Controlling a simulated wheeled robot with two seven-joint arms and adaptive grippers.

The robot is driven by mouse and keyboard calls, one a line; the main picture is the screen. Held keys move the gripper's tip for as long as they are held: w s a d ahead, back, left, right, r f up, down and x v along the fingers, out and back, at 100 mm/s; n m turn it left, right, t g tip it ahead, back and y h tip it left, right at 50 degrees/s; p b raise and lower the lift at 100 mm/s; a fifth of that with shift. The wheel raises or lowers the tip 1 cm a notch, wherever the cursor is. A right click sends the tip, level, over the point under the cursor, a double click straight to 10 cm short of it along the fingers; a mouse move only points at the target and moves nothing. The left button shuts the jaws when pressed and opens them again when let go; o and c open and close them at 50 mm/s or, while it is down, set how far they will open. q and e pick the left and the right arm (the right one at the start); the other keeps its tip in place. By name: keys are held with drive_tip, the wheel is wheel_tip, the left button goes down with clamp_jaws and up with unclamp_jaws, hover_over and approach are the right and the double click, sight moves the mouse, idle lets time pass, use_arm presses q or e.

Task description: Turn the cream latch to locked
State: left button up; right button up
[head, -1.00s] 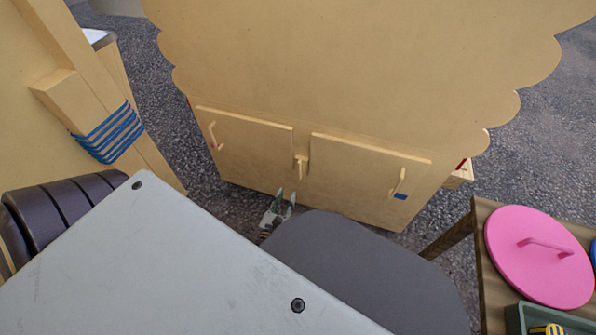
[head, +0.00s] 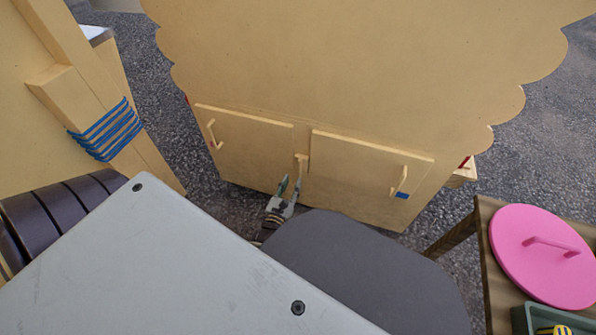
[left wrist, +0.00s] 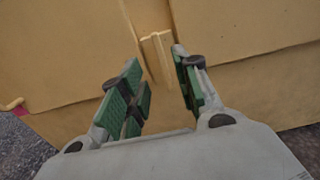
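The cream latch (head: 302,160) is a small bar on the front of the cream cabinet, between its two doors. It points mostly downward. In the left wrist view the latch (left wrist: 157,52) appears between the tips of my left gripper, beyond them. My left gripper (head: 291,184) is open and empty, just below and left of the latch, pointing up at it. In the left wrist view its green-padded fingers (left wrist: 157,60) stand apart; no contact with the latch is visible. My right gripper is not in view.
The left door (head: 245,145) and right door (head: 365,165) appear closed; each has an upright handle. A blue patch (head: 402,195) is below the right handle. A table with a pink lid (head: 543,255) and a green tray (head: 525,320) stands at the right.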

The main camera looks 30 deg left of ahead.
sight(299, 167)
use_arm(q)
drive_tip(key=shift+b+x, duration=1.3)
drive_tip(key=shift+x, duration=2.65)
clamp_jaws()
